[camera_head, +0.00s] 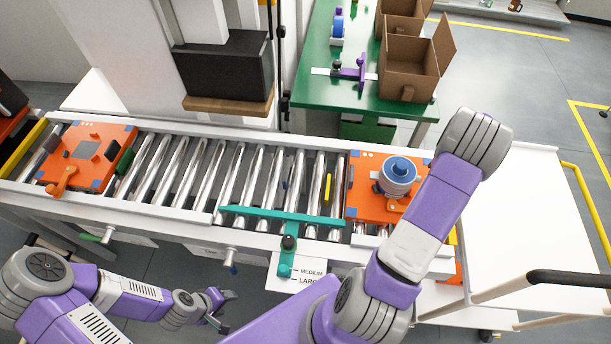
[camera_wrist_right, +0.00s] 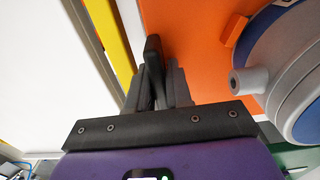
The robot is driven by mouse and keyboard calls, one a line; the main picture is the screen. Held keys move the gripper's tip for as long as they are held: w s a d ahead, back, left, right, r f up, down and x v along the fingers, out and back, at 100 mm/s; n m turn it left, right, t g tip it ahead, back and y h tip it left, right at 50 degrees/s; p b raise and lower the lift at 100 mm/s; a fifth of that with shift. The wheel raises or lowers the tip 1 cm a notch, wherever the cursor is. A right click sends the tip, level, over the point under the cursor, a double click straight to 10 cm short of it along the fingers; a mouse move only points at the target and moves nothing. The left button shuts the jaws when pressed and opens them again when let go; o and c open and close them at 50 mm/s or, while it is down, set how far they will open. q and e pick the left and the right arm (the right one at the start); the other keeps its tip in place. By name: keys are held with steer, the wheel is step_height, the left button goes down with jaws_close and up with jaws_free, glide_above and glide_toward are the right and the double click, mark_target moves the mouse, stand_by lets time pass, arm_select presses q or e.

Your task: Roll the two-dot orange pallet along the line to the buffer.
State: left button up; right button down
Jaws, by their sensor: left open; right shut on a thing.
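An orange pallet (camera_head: 360,200) with blue corners lies at the right end of the roller line. It carries a round blue and grey part (camera_head: 397,178) and small pale dots whose number I cannot read surely. Another orange pallet (camera_head: 70,172) lies at the left end; its dots are also too small to count. In the right wrist view, my right gripper (camera_wrist_right: 155,85) is shut on a dark upright handle (camera_wrist_right: 153,50) beside the orange pallet surface (camera_wrist_right: 185,50). My right arm hides this grip in the head view. My left gripper (camera_head: 222,308) is open and empty, low in front of the line.
Bare rollers (camera_head: 205,170) lie between the pallets. A teal bar (camera_head: 265,213) with a lever runs along the front rail near a MEDIUM/LARGE label (camera_head: 308,276). A black press head (camera_head: 225,70) stands behind the line. A green table (camera_head: 330,95) holds cardboard boxes (camera_head: 408,68).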

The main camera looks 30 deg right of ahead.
steer(key=shift+s+d+b, duration=0.35)
steer(key=shift+s+d, duration=0.5)
steer(key=shift+d, duration=0.15)
steer(key=c, duration=1)
jaws_free()
steer(key=shift+o, duration=0.2)
steer(key=shift+s+f, duration=0.1)
steer(key=shift+f, duration=0.05)
step_height(320, 180, up, 8)
steer(key=p, duration=0.2)
